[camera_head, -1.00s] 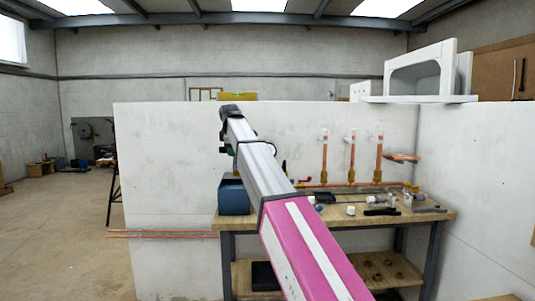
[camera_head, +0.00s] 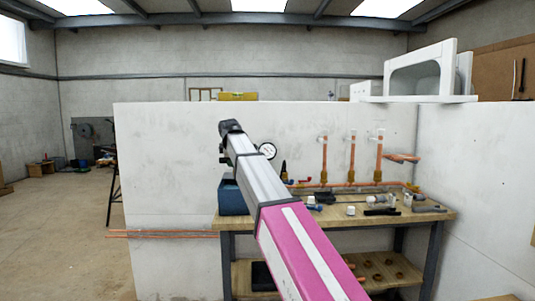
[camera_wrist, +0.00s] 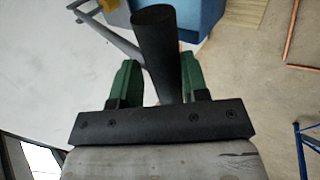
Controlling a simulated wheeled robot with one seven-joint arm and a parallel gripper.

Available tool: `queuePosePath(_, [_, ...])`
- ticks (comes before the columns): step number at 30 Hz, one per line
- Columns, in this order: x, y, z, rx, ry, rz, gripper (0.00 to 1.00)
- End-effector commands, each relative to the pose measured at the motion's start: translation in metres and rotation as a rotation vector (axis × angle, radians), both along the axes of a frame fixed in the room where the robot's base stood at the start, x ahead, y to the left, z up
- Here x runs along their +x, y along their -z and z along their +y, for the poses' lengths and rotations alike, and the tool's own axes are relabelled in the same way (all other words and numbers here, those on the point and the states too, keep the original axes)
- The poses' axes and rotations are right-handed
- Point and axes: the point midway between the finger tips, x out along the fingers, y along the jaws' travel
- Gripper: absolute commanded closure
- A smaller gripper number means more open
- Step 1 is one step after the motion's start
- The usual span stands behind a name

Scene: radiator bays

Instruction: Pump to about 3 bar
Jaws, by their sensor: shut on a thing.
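My gripper (camera_wrist: 157,64) shows in the wrist view with its two green fingers on either side of a black cylindrical handle grip (camera_wrist: 155,30), shut on it. A grey lever bar (camera_wrist: 112,32) runs behind the grip. The blue pump tank (camera_wrist: 200,14) lies just beyond. In the head view the tank (camera_head: 233,197) stands at the left end of the workbench, partly behind my arm. My gripper's end there is mostly hidden by the arm. A round white pressure gauge (camera_head: 267,150) is right of my arm; its reading is too small to tell.
The wooden workbench (camera_head: 330,222) carries copper pipes (camera_head: 352,160) with brass fittings and several small parts. A white wall (camera_head: 165,170) stands behind it. A copper pipe (camera_head: 160,234) juts out left of the bench. The floor (camera_head: 65,230) at left is open.

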Motion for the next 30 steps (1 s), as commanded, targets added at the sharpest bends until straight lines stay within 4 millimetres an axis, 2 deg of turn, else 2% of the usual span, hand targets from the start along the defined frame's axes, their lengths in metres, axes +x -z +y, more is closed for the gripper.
queuePosePath(6, [-0.005, 0.016, 0.000, -0.002, 0.001, -0.038, 0.80])
queuePosePath(20, [-0.006, 0.019, 0.000, -0.002, 0.000, -0.053, 0.80])
queuePosePath(30, [-0.008, 0.042, 0.000, -0.004, 0.001, -0.120, 0.80])
